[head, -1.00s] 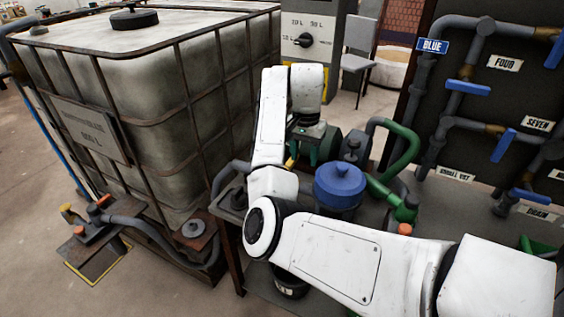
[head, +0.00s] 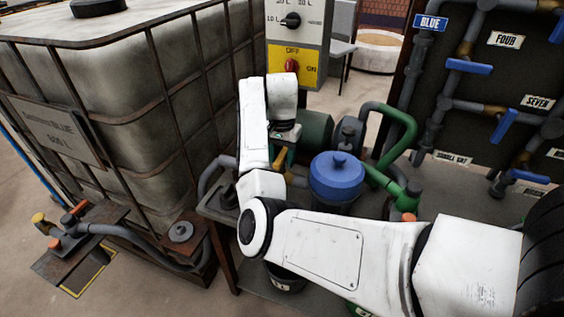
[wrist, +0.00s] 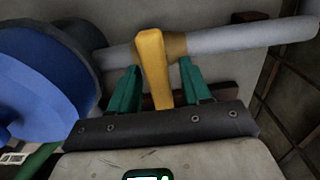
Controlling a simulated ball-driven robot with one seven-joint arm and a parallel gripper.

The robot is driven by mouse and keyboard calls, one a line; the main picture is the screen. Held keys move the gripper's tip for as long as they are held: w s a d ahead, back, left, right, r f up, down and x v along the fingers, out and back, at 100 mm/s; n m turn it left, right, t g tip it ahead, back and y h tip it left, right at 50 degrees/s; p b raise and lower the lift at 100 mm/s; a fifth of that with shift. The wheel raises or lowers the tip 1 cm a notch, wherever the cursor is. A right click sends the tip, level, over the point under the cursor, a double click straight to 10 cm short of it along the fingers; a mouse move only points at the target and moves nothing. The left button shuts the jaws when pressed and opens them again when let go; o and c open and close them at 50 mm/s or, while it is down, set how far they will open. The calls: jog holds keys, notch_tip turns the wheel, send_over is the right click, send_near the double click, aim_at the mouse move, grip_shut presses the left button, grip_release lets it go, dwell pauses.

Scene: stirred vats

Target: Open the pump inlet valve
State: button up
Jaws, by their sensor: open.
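The valve with a yellow lever (wrist: 152,62) sits on a grey pipe (wrist: 230,38) in the wrist view. The lever lies roughly crosswise to the pipe in that picture. My gripper (wrist: 158,68) is open, with one teal finger on each side of the lever. Gaps show between the fingers and the lever, so I see no grip on it. In the head view the yellow lever (head: 280,158) shows in part beside my wrist, left of the blue-lidded pot (head: 337,178). My fingers are mostly hidden there.
A caged tank (head: 110,110) stands at the left. A control box (head: 293,45) with a red knob is behind. The green pipe (head: 398,130) runs to the right of the blue-lidded pot, and a panel with blue-handled valves (head: 470,67) stands at the right.

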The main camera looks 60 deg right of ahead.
jog(key=shift+f, duration=0.9)
grip_shut()
